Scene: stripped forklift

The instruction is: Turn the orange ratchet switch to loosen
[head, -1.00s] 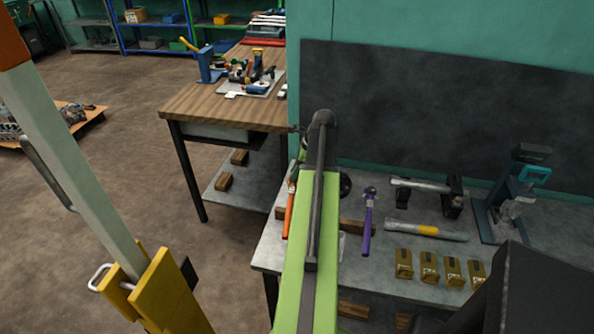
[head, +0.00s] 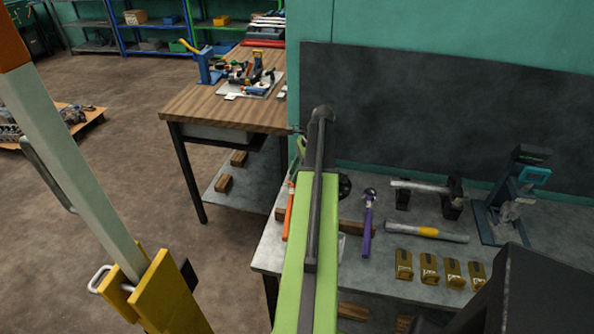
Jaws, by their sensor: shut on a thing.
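A tool with an orange handle (head: 289,213), apparently the orange ratchet, stands out at the left end of the grey bench (head: 268,253). Its handle points toward the bench's front edge. My green arm covers the area just right of it, so its head and any switch on it cannot be made out. My arm reaches away over the bench and bends down at its far end. My gripper is hidden behind the arm, so its jaws and anything between them do not show. A purple-handled ratchet (head: 367,226) lies to the right of my arm.
Several brass-coloured blocks (head: 429,268), a grey bar with a yellow band (head: 427,232) and a blue stand (head: 504,205) occupy the bench's right side. A dark panel (head: 440,120) rises behind. A wooden-topped table (head: 200,95) stands farther back.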

